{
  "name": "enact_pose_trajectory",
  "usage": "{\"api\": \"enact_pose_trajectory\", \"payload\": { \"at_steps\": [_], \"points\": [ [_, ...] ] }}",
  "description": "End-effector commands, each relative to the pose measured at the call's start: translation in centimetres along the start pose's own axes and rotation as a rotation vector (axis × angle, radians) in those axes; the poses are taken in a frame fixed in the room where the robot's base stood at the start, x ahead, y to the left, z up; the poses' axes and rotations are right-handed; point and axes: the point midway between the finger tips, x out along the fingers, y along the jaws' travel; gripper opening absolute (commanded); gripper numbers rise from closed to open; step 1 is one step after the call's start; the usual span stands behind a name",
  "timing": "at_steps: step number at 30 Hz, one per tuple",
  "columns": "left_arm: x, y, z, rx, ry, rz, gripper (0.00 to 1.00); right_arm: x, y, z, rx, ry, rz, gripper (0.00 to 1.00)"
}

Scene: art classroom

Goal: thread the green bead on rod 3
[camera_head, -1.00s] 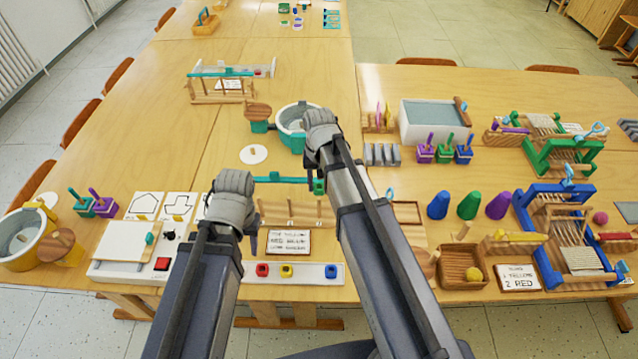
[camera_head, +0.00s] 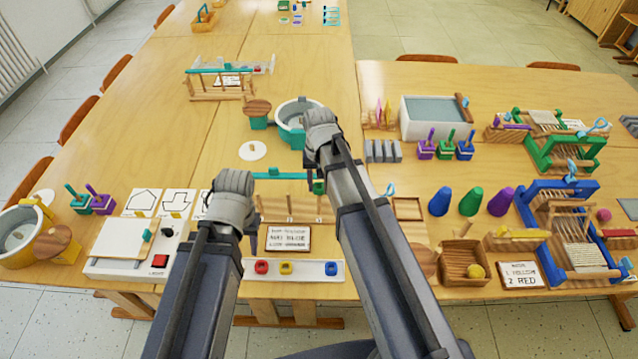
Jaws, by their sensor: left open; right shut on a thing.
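The green bead (camera_head: 319,186) shows as a small patch beside my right forearm. My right gripper (camera_head: 317,172) is shut on it, though the arm hides most of the jaws. The bead is over the right part of a wooden rack (camera_head: 300,216) with upright rods, below the right end of a teal bar (camera_head: 280,177). Whether the bead is around a rod or only above it, I cannot tell; no rod number is legible. My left gripper (camera_head: 252,236) is open and empty by the rack's left end, its fingers partly hidden.
A white tray (camera_head: 308,274) in front of the rack holds red (camera_head: 261,267), yellow (camera_head: 286,268) and blue (camera_head: 331,268) beads. A lettered card (camera_head: 289,239) stands between them. A white board with a red button (camera_head: 160,260) is left. Cones and a loom fill the right.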

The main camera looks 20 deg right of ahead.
Motion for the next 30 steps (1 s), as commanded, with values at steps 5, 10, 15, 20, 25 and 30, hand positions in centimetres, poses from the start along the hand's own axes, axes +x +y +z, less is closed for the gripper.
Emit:
{"api": "enact_pose_trajectory", "payload": {
  "at_steps": [5,10,15,20,25,30],
  "points": [
    [0.08,0.01,0.00,0.000,0.000,0.000,0.45,0.08,0.01,-0.02,0.000,0.000,0.000,0.00],
    [0.08,0.01,0.00,0.000,0.000,0.000,0.45,0.08,0.01,-0.02,0.000,0.000,0.000,0.00],
    [0.17,0.02,-0.01,0.000,0.000,0.000,0.45,0.17,0.01,-0.02,0.000,0.000,0.000,0.00],
    [0.55,0.05,-0.03,0.000,0.000,0.000,0.45,0.56,0.01,-0.01,0.000,0.000,0.000,0.00],
    [0.99,0.09,-0.06,0.000,0.000,0.000,0.45,0.99,0.01,-0.01,0.000,0.000,0.000,0.00],
    [0.98,0.09,-0.06,0.000,0.000,0.000,0.45,0.98,0.00,-0.01,0.000,0.000,0.000,0.00]
  ]
}}
